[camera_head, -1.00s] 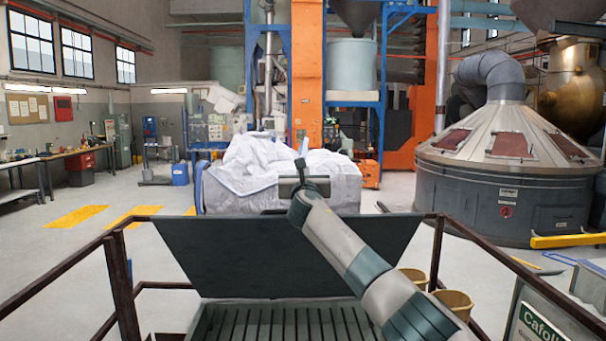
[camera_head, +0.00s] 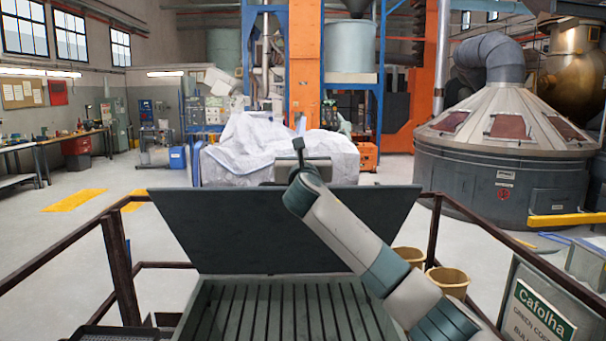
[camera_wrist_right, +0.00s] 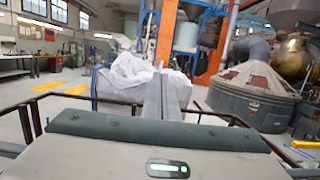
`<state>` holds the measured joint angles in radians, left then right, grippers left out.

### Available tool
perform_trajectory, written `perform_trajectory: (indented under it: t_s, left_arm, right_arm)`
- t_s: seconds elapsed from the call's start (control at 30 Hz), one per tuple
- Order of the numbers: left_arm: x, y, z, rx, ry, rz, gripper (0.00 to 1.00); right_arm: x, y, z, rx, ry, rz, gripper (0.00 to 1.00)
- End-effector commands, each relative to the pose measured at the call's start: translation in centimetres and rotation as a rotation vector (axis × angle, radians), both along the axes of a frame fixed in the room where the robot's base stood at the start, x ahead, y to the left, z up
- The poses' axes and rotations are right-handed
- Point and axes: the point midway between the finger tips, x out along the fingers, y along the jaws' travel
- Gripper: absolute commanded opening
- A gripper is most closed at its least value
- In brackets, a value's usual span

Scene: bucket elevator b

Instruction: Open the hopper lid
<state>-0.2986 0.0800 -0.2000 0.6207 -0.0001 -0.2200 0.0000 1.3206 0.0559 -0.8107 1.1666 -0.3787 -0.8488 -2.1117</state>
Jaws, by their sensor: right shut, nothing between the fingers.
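The hopper lid (camera_head: 225,230) is a dark grey-green panel. It is raised and stands steeply at the hopper's far edge, with the slatted grate (camera_head: 275,312) of the hopper uncovered in front of it. My right arm comes in from the right across the lid. My right gripper (camera_head: 299,146) shows small, beyond and above the lid's top edge, seemingly clear of it. In the right wrist view its fingers (camera_wrist_right: 165,97) are shut together with nothing between them. My left gripper is not in view.
Brown railings (camera_head: 118,255) flank the hopper left and right. Tan buckets (camera_head: 448,280) and a Cafolha sign (camera_head: 540,318) stand to the right. A white-covered heap (camera_head: 265,155) lies beyond the lid. Open floor extends on the left.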

Motion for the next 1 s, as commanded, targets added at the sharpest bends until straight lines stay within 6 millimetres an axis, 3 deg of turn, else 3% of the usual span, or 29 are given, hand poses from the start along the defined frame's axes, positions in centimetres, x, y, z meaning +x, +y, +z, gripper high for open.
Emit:
perform_trajectory:
  t_s: [0.6,1.0]
  left_arm:
    - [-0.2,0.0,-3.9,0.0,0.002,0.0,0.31]
    - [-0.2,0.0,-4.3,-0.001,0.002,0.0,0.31]
  right_arm:
    - [-8.4,0.0,-2.0,0.001,0.001,0.002,0.0]
    - [-10.0,-0.1,-2.2,0.0,0.003,-0.001,0.0]
